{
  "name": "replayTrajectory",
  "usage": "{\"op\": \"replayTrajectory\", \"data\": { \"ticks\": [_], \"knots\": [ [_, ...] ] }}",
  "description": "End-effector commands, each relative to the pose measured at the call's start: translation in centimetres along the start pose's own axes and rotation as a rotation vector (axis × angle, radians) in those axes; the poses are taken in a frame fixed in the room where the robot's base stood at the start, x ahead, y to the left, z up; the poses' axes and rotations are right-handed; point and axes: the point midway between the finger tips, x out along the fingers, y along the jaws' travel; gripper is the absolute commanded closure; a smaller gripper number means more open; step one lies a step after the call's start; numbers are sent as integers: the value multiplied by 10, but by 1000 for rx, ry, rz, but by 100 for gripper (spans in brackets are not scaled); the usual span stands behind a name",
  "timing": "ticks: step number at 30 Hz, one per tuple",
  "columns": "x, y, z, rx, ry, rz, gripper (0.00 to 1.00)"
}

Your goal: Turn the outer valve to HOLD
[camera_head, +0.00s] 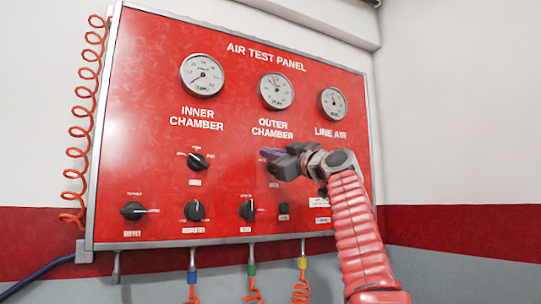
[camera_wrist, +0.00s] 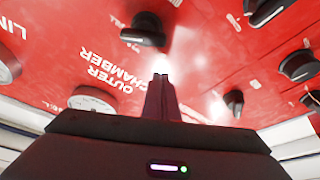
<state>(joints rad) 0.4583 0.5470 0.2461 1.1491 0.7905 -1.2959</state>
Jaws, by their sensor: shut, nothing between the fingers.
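The outer valve is a black knob (camera_wrist: 143,28) on the red panel, beside the OUTER CHAMBER lettering in the wrist view. Which mark the knob points to is not readable.
The inner chamber knob (camera_head: 197,161) is left of my gripper; it also shows in the wrist view (camera_wrist: 233,101). Gauges (camera_head: 276,91) are above. Coiled orange hose (camera_head: 82,130) hangs at left.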

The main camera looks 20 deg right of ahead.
Motion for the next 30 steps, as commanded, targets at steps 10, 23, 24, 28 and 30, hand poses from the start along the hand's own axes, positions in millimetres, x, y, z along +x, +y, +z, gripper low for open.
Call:
{"op": "replayTrajectory", "data": {
  "ticks": [10, 23, 24, 28, 30],
  "knots": [
    [-1, 1, 5, 0, 0, -2, 100],
    [-6, 1, 17, 1, -1, 0, 100],
    [-6, 1, 19, 2, -2, 0, 100],
    [-9, 1, 26, 2, -2, 0, 100],
    [-10, 1, 30, 2, -2, 0, 100]
  ]
}}
